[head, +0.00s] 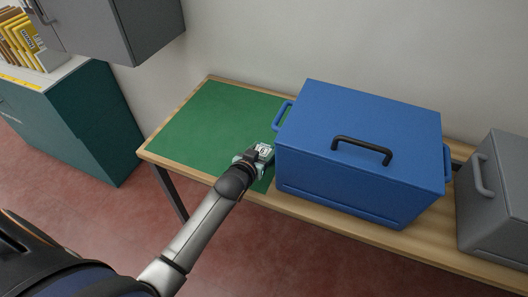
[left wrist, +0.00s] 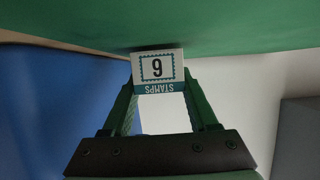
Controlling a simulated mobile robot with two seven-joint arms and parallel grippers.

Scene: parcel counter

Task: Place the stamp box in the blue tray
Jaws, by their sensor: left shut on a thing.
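The stamp box (left wrist: 158,68) is small and white with a teal band reading STAMPS and a framed number, upside down in the left wrist view. It also shows in the head view (head: 264,149), over the green mat's front right part, beside the blue box. My left gripper (head: 259,156) is shut on it, with a finger on each side in the left wrist view (left wrist: 160,90). I cannot tell whether the box touches the mat. No open blue tray shows; a large blue box (head: 330,115) with a closed top and black handle stands right of the gripper. My right gripper is not in view.
The green mat (head: 210,125) is otherwise bare on the wooden counter (head: 430,240). A grey box (head: 500,185) with a handle stands at the right. A grey cabinet (head: 110,30) hangs above. A teal cabinet (head: 75,120) with yellow envelopes (head: 20,45) stands at the left.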

